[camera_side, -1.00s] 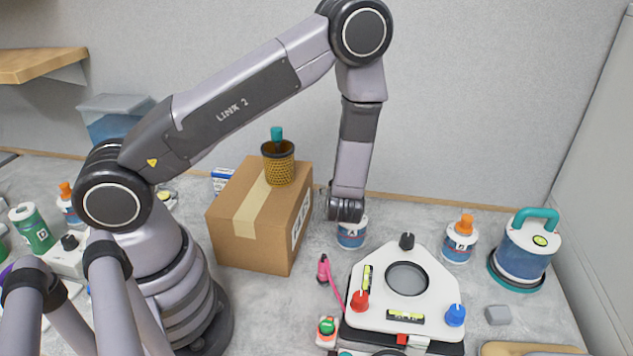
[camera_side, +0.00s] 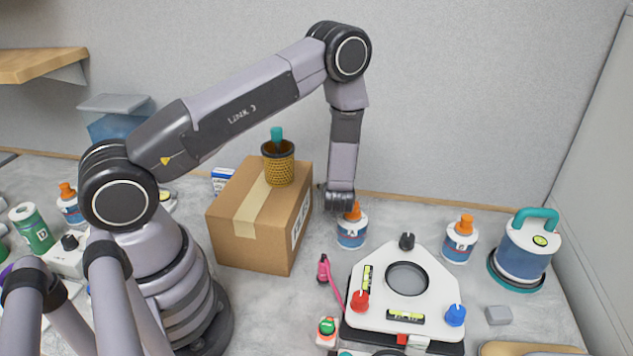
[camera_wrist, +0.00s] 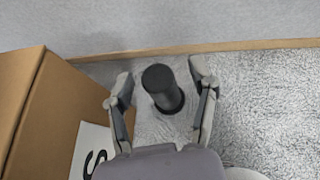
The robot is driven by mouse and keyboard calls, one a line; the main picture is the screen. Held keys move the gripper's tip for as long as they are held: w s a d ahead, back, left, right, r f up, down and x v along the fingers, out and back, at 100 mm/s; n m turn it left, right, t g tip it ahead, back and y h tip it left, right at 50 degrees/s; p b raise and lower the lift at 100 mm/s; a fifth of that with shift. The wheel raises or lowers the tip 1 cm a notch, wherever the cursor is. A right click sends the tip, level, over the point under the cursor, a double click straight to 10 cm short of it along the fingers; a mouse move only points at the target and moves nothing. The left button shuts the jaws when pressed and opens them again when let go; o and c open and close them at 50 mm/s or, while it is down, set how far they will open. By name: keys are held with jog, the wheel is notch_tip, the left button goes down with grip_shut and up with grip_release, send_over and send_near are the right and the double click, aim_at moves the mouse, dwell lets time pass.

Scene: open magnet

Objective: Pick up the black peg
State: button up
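The black peg (camera_wrist: 165,92) stands upright on the grey tabletop in the wrist view, near the wall and right of the cardboard box. My gripper (camera_wrist: 162,74) is open, with one finger on each side of the peg and a visible gap to each. The peg is seen from above, so the fingers' height against it is hard to judge. In the side view my gripper (camera_side: 339,202) hangs behind bottle A, beside the box. I cannot make out the peg there; it seems hidden.
The cardboard box (camera_side: 240,240) carries a mesh cup (camera_side: 279,168). Bottle A (camera_side: 352,236) with an orange cap stands just in front of my gripper. A white triangular plate (camera_side: 440,275) with coloured knobs and bottle B (camera_side: 460,243) are to the right.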

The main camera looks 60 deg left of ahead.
grip_shut()
dwell(0.3)
